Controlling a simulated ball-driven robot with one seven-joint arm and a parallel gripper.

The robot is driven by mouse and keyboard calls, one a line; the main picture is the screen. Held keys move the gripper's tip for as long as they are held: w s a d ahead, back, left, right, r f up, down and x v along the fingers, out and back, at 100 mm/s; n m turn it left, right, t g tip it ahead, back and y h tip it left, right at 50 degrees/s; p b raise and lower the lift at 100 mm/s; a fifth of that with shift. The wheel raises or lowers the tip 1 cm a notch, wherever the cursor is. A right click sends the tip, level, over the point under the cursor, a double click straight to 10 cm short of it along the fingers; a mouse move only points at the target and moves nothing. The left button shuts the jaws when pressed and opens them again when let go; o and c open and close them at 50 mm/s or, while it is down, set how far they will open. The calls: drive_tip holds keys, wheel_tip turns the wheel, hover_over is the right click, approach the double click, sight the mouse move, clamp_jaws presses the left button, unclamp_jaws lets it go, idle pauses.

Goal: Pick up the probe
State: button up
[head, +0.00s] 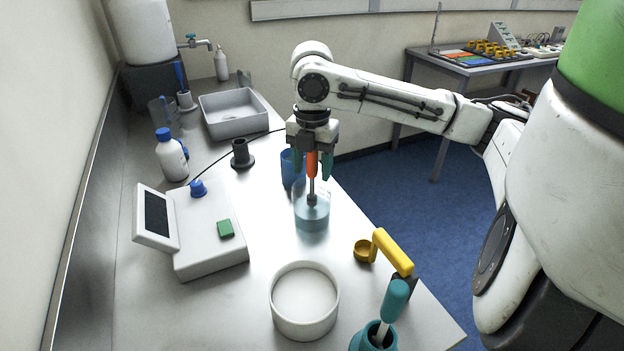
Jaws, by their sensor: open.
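The probe (312,163) has an orange handle and a grey lower shaft. It stands upright with its dark tip in a clear beaker (311,222) of pale blue liquid. My gripper (312,172) points straight down over the probe. Its teal fingers are open, one on each side of the orange handle. The probe's top is hidden by the gripper body. A black cable (228,152) runs from the white meter (205,235) toward the gripper; its far end is hidden.
A blue cup (289,168) stands close behind the beaker. A black stand (241,156) is to the left, a grey basin (236,119) behind. A white round dish (304,318), a yellow-handled tool (391,251) and a teal pot (371,340) are in front. The bench's right edge is near.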

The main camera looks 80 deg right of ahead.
clamp_jaws()
idle(0.3)
wheel_tip(320, 180, up, 10)
drive_tip(key=shift+r, duration=0.1)
idle(0.5)
drive_tip(key=c, duration=0.6)
unclamp_jaws()
drive_tip(key=shift+c, duration=0.2)
clamp_jaws()
